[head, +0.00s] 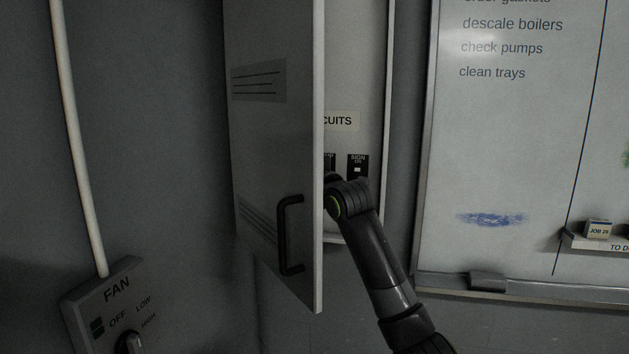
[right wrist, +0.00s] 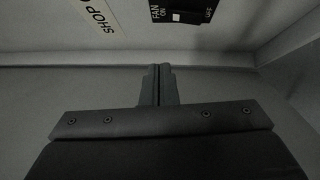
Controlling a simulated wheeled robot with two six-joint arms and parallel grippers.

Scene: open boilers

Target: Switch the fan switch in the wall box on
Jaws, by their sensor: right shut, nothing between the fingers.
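The wall box (head: 357,75) stands open, with its grey door (head: 275,110) swung out toward me and covering its left part. The fan switch (right wrist: 186,12) shows at the top edge of the right wrist view, a black plate marked FAN and ON with a small white part. I cannot tell which way it is set. In the head view it is hidden. My right gripper (right wrist: 158,84) is shut and empty, its fingertips apart from the switch in the picture. In the head view my right arm reaches into the box, its gripper hidden behind the door. My left gripper is out of view.
A switch marked SIGN (head: 358,165) sits inside the box above my arm. The door has a dark handle (head: 289,235). A separate FAN knob box (head: 112,310) is at lower left, under a white pipe (head: 80,140). A whiteboard (head: 510,150) hangs at right.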

